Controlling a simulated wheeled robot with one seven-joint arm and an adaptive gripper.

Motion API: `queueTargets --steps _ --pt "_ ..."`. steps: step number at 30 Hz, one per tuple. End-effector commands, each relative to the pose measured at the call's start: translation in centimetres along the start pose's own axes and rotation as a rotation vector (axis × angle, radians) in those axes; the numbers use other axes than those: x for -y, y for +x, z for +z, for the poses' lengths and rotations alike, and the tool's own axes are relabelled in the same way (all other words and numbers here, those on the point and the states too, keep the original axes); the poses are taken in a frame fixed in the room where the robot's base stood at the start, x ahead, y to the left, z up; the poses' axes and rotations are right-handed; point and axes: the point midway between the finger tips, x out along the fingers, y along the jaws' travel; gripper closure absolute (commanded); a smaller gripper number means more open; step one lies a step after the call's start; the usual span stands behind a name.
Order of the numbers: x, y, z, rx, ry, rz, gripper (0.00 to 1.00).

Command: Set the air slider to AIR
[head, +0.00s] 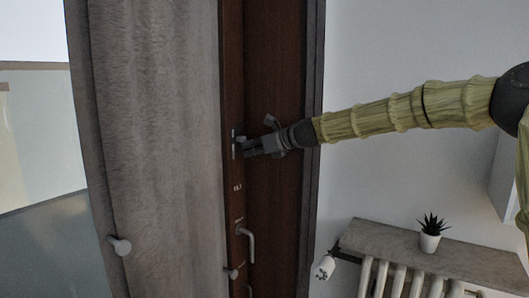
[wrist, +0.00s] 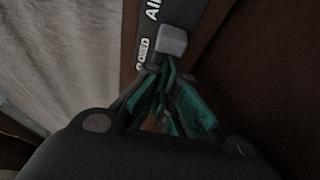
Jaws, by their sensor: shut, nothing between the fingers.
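The air slider's light grey knob (wrist: 172,40) sits on a dark strip in the wrist view. The label "AIR" (wrist: 153,10) shows above and to its left, partly cut off by the frame edge. A second, partly hidden label ending in "OSED" (wrist: 142,52) lies beside the knob. My gripper (wrist: 171,75) is shut and empty, its teal-marked fingertips just below the knob; I cannot tell whether they touch it. In the head view my gripper (head: 245,149) is at the slider on the dark brown frame, hiding most of it.
A grey curtain-like panel (head: 160,130) stands left of the brown frame (head: 278,75). Handles (head: 250,245) and a round knob (head: 120,246) stick out lower down. A potted plant (head: 430,240) stands on a ledge above a radiator at the lower right.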

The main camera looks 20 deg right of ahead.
Motion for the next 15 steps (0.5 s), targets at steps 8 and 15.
queueTargets --steps 8,15 --pt "-0.2 -0.6 2.5 0.0 -0.001 0.004 1.0" --pt "-0.1 -0.8 2.7 0.002 -0.001 0.001 1.0"
